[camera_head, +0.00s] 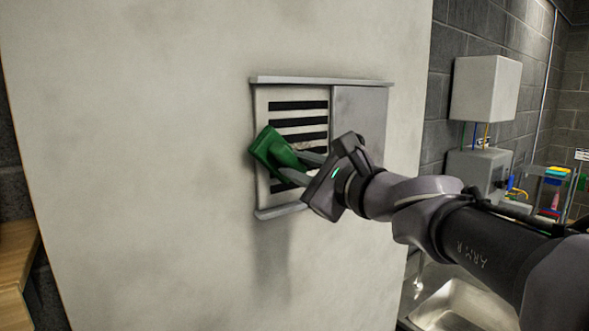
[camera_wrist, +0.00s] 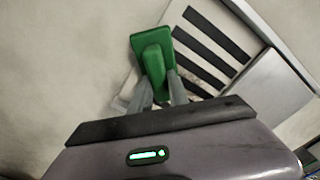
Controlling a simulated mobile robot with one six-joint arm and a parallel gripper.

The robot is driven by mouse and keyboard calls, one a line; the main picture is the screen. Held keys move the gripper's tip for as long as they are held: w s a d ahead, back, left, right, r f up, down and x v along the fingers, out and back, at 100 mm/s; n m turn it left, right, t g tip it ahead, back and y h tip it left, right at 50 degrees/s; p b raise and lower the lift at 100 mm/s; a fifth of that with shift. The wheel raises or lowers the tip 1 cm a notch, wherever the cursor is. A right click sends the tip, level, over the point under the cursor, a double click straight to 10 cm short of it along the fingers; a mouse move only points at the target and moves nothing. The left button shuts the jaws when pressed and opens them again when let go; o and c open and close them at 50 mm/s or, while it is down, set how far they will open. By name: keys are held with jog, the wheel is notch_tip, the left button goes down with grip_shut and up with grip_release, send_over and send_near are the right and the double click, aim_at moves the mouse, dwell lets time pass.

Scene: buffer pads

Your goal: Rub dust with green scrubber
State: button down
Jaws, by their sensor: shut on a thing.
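The green scrubber (camera_head: 270,147) is in my gripper (camera_head: 302,166), whose fingers are shut on its handle. The scrubber is in front of the left edge of a slatted vent (camera_head: 312,120) on the pale wall. In the wrist view the scrubber (camera_wrist: 153,58) stands up between my two grey fingers (camera_wrist: 160,88), beside the vent's dark slots (camera_wrist: 212,50). I cannot tell whether its pad touches the vent. Grey, dusty smudges show on the vent and on the wall around it. The scrubber and fingers hide the vent's lower left part.
A grey sliding panel (camera_head: 360,112) covers the vent's right half. Rails run along its top (camera_head: 320,81) and bottom. A metal sink (camera_head: 465,305) lies at lower right, below my arm. A wooden surface (camera_head: 15,255) is at far left. The wall left of the vent is clear.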

jog(key=shift+w+d+r, duration=0.1)
jog(key=shift+d+r, duration=0.05)
jog(key=shift+r, duration=0.1)
jog(key=shift+w+d, duration=2.4)
jog(key=shift+d, duration=1.35)
jog(key=shift+s+a+f+b, duration=0.1)
jog(key=shift+s+a+b, duration=0.65)
jog(key=shift+a, duration=0.6)
jog(key=shift+s+a+r+b, duration=0.1)
jog(key=shift+s+a+b, duration=0.4)
jog(key=shift+s+a, duration=0.65)
jog(key=shift+s+a+f+b, duration=0.1)
jog(key=shift+s+a+b, duration=0.55)
jog(key=shift+a, duration=0.85)
jog(key=shift+d, duration=0.1)
jog(key=shift+s+d, duration=0.2)
jog(key=shift+b+v, duration=0.65)
jog(key=shift+v, duration=2)
